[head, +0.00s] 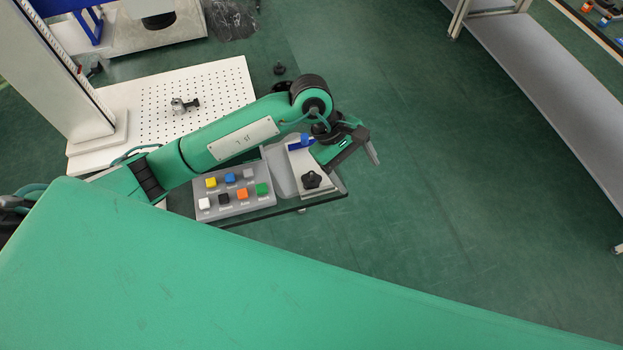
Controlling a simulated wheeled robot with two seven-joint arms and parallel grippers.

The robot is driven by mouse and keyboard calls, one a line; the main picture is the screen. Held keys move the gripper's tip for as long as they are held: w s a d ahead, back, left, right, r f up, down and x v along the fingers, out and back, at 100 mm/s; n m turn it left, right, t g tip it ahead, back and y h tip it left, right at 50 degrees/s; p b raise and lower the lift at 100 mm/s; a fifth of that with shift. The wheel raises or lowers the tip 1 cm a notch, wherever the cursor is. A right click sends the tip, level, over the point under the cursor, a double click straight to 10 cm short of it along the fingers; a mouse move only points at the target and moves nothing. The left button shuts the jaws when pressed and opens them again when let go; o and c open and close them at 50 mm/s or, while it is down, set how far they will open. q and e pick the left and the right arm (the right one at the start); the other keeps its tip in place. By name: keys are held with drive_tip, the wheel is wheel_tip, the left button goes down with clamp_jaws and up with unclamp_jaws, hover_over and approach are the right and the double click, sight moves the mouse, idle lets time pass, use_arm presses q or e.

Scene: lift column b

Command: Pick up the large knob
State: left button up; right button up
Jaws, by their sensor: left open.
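A black, lobed knob (311,180) sits on a light grey block at the right end of the bench; I take it as the large knob. A smaller-looking dark knob (279,69) shows farther back, beyond the white perforated board. My left gripper (347,158) is open and empty, above and just to the right of the block. One grey finger points down at its right side; the other finger is hard to make out. My right gripper is out of view.
A grey button box (235,206) with several coloured buttons stands left of the block. A white perforated board (215,88) with a small metal clamp (182,105) lies behind my left arm. A grey shelf (540,85) stands at the right. The green floor between is clear.

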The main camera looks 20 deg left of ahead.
sight(311, 175)
use_arm(q)
drive_tip(key=w+a+f+m+t+y, duration=0.15)
drive_tip(key=w+a+y, duration=0.25)
drive_tip(key=a+y, duration=0.5)
drive_tip(key=f, duration=0.2)
drive_tip(key=a+f+h+p, duration=0.1)
drive_tip(key=f, duration=0.2)
drive_tip(key=a+f+h+p, duration=0.1)
drive_tip(key=f, duration=0.2)
drive_tip(key=shift+w, duration=0.15)
drive_tip(key=f+p, duration=0.1)
drive_tip(key=f, duration=0.1)
drive_tip(key=f+p, duration=0.1)
drive_tip(key=f, duration=0.1)
drive_tip(key=shift+s+f, duration=0.2)
drive_tip(key=shift+f, duration=0.5)
drive_tip(key=shift+c, duration=0.4)
drive_tip(key=c, duration=0.9)
